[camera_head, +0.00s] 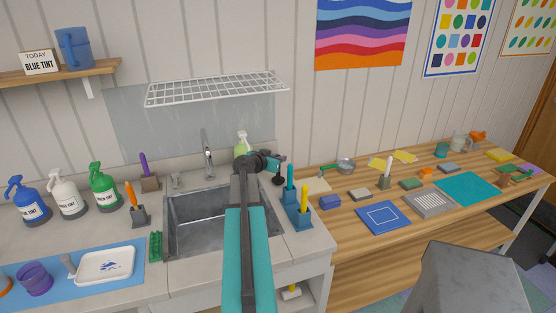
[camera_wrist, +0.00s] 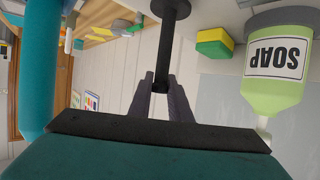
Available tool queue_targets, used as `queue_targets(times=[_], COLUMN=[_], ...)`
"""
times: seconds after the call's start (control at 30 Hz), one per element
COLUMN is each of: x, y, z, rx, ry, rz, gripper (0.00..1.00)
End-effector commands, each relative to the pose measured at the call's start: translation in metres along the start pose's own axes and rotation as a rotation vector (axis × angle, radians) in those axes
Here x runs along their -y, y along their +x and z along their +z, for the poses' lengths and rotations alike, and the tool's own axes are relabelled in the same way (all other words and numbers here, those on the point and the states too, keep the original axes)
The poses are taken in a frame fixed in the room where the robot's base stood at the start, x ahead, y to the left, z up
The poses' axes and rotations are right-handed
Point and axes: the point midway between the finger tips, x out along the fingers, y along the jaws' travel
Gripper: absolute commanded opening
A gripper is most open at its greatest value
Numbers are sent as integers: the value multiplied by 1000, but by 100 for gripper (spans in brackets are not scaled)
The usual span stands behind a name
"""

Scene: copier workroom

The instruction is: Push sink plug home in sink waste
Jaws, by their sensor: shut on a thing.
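The sink plug (camera_wrist: 168,40) is black, with a round disc on a thin stem. My gripper (camera_wrist: 161,82) is shut on the end of the stem, and the disc points away from the jaws in the wrist view. In the head view the plug (camera_head: 279,180) hangs disc down at the end of my arm, raised near the right rear corner of the sink. The sink (camera_head: 183,229) is a grey metal basin set in the counter. My arm covers its right part. I cannot make out the sink waste in either view.
A tap (camera_head: 208,155) stands behind the sink. A green soap bottle (camera_wrist: 277,75) and a yellow-green sponge (camera_wrist: 214,42) are near the plug. Blue tool holders (camera_head: 299,215) stand right of the sink. A wire rack (camera_head: 215,90) hangs above.

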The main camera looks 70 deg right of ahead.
Motion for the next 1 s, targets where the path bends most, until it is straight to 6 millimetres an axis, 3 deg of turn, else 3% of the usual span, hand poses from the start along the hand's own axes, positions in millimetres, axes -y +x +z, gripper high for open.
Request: queue_targets(times=[0.13, 0.17, 0.27, 1.0], x=[0, 0, 0, 1], y=[1, 0, 0, -1], z=[2, 2, 2, 0], rx=[0, 0, 0, 1], ry=[0, 0, 0, -2], rz=[0, 0, 0, -1], gripper=[0, 21, 36, 36])
